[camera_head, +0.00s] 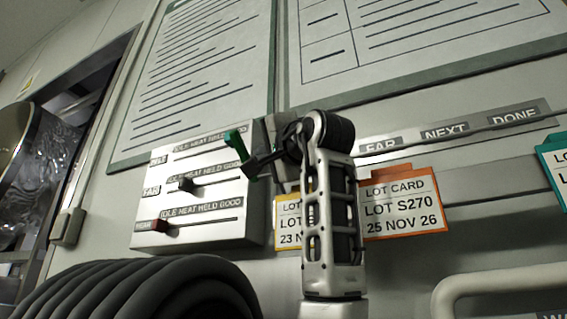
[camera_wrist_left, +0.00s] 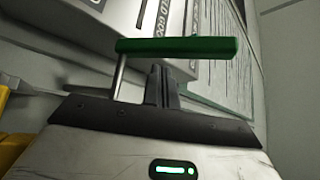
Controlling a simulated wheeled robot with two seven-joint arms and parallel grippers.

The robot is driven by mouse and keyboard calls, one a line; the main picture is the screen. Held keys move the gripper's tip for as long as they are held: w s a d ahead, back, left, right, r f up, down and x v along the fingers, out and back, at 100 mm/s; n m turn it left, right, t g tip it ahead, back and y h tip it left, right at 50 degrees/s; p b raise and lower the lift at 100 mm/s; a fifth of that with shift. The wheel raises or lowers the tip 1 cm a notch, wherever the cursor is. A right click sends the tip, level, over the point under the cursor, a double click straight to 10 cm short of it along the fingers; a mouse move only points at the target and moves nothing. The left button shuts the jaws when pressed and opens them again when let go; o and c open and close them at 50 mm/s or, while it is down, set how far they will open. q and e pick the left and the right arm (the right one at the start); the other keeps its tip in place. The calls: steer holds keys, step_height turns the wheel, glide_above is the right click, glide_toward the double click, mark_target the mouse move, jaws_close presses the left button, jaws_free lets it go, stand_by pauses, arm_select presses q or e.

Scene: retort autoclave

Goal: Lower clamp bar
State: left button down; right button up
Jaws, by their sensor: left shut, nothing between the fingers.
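A green bar (camera_wrist_left: 176,46) on a thin metal rod crosses close in front of my left gripper (camera_wrist_left: 162,84) in the left wrist view. In the head view the green piece (camera_head: 236,145) stands at the right end of the top row of the white slider box (camera_head: 200,215). My left gripper (camera_head: 252,168) is shut and empty there, right at the green piece. Whether the fingers touch it I cannot tell. No part is labelled as a clamp bar, so I cannot tell whether the green bar is it. My right gripper is out of view.
An orange lot card (camera_head: 402,204) and a yellow one (camera_head: 288,222) hang right of the box, partly behind my arm. A pale curved handle (camera_head: 500,283) is at lower right.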

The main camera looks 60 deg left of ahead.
arm_select(q)
steer(key=shift+s+d+f+b, duration=0.35)
steer(key=shift+s+f+b, duration=0.15)
steer(key=shift+f, duration=0.2)
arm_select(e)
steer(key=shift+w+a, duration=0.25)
arm_select(q)
steer(key=shift+d+f, duration=0.1)
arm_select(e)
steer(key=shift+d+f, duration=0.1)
arm_select(q)
steer(key=b+v, duration=0.3)
steer(key=v, duration=1.2)
steer(key=shift+d, duration=0.4)
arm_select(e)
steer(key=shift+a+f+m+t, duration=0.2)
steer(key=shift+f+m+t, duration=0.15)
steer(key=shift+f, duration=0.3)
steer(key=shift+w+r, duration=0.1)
